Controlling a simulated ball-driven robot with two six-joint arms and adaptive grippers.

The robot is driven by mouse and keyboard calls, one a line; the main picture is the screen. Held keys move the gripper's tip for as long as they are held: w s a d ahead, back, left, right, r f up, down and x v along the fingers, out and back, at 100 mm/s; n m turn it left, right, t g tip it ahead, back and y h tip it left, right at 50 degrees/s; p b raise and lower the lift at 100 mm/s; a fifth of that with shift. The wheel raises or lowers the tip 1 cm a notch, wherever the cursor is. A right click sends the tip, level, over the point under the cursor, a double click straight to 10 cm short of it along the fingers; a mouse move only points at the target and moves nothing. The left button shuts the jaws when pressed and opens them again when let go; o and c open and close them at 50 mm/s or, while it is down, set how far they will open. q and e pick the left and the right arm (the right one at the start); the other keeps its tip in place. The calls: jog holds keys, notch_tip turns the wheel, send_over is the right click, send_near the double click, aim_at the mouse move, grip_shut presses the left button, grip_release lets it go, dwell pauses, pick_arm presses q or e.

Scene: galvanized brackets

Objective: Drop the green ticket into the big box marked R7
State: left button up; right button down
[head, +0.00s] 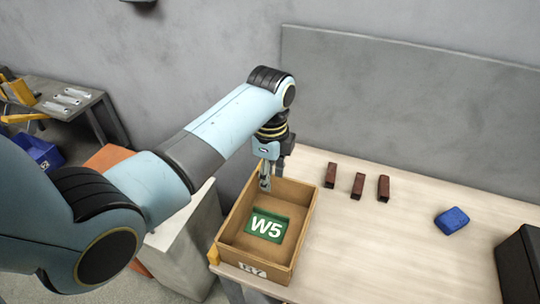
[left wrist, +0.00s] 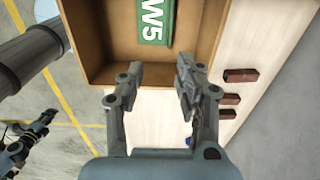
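The green ticket (head: 267,226), marked W5 in white, lies inside the tan box (head: 225,213), on its floor. The label on the box's front is small and hard to read, possibly R7. My left gripper (head: 266,185) is over the back of the box, pointing down. In the left wrist view its fingers (left wrist: 155,85) are apart with nothing between them. The ticket (left wrist: 157,20) shows ahead of the fingertips, apart from them. What looks like my right gripper (left wrist: 40,125) is at the left edge of the left wrist view, too small to tell its state.
The box stands at the left end of a pale table (head: 370,250). Dark red blocks (head: 357,186), a blue block (head: 452,221) and a black case (head: 518,265) are to its right. A grey side table (head: 75,108) and a blue crate (head: 38,152) are far left.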

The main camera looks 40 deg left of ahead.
pick_arm(q)
notch_tip(320, 180, up, 10)
jog(key=shift+f, duration=0.25)
jog(key=shift+s, duration=0.1)
